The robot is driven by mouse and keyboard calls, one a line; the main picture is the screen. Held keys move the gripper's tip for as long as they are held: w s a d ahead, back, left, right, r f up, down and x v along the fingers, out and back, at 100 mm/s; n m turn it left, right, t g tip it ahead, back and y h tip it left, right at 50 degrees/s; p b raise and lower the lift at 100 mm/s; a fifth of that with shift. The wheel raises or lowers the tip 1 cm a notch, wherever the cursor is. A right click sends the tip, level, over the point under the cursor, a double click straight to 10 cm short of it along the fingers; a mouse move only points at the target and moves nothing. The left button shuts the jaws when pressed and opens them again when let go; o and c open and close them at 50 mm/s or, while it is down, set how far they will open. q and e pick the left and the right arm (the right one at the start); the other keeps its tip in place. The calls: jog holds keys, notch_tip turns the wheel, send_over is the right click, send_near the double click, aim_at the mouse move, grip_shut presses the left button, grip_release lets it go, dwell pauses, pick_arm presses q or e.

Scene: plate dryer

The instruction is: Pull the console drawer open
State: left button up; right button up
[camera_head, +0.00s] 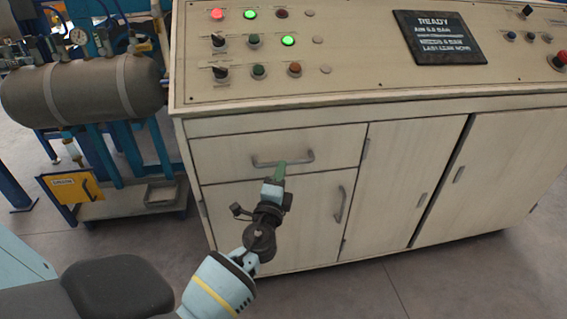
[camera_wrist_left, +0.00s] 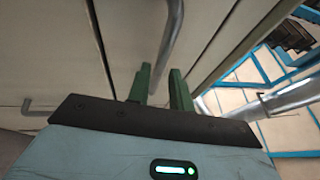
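The console drawer (camera_head: 224,156) is the upper left front of the cream console, and it looks closed. Its horizontal bar handle (camera_head: 298,160) is metal. My left gripper (camera_head: 280,172) reaches up to the handle from below, its green fingers near the bar's middle. In the left wrist view the bar (camera_wrist_left: 173,35) runs down between the two fingers of my left gripper (camera_wrist_left: 160,80), one on each side. Whether the fingers press on the bar cannot be told. My right gripper is not in view.
A cabinet door with an upright handle (camera_head: 340,204) is below the drawer, with more doors to the right. The console top (camera_head: 365,88) carries buttons and a dark display. A grey tank (camera_head: 85,92) on a blue frame stands left. Grey floor (camera_head: 400,290) is open in front.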

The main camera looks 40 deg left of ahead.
pick_arm(q)
jog(key=shift+x, duration=1.95)
jog(key=shift+c, duration=0.2)
grip_shut()
